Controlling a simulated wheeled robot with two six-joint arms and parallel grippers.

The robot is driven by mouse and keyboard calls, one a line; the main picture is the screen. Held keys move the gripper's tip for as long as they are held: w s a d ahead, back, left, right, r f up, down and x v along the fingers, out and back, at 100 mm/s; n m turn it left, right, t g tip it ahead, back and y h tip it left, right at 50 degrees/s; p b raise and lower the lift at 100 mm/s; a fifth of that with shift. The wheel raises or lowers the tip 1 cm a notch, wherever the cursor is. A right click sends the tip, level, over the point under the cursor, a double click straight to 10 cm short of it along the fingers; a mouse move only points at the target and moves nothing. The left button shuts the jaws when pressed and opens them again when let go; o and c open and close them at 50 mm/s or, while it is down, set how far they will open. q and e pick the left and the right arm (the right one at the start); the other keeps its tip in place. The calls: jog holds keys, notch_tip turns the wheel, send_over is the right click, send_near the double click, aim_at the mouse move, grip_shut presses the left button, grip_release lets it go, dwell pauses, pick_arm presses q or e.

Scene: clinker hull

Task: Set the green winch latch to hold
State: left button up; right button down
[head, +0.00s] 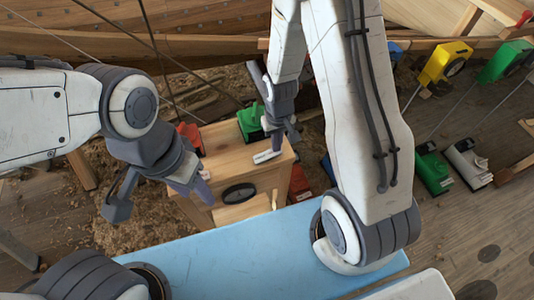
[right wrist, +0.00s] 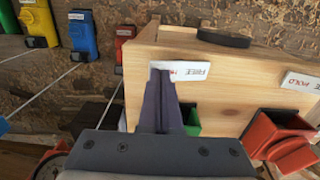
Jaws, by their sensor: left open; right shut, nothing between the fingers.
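The green winch (head: 250,123) sits at the far edge of a wooden box (head: 222,148). In the right wrist view, part of its green body (right wrist: 192,118) shows behind my fingers. A white label (right wrist: 190,71) on the box edge reads FREE, upside down; red lettering beside it is partly covered. The latch lever cannot be made out. My right gripper (head: 277,146) is shut and empty, its tips (right wrist: 162,75) at this label, contact unclear. My left gripper (head: 160,200) is open and empty, at the box's near left side.
A red winch (head: 190,138) stands left of the green one; its label (right wrist: 305,82) reads HOLD. Red, blue and yellow winches (right wrist: 38,22) line another side, with taut lines. A blue surface (head: 235,250) lies in front.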

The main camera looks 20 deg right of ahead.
jog(key=shift+f+b, duration=0.45)
jog(key=shift+f, duration=0.2)
notch_tip(320, 180, up, 7)
jog(key=p, duration=0.6)
jog(key=shift+r, duration=0.1)
dwell(0.3)
dwell(0.4)
notch_tip(320, 180, up, 5)
jog(key=n, duration=0.1)
send_over(265, 159)
jog(key=s+a+r+n, duration=0.2)
jog(key=s+a+r, duration=0.3)
jog(key=r, duration=0.2)
jog(key=s+a+r+n+y, duration=0.1)
jog(key=s+a+r+n, duration=0.2)
jog(key=s+r, duration=0.5)
jog(key=s+n, duration=0.1)
jog(key=s, duration=0.3)
jog(key=shift+a, duration=0.15)
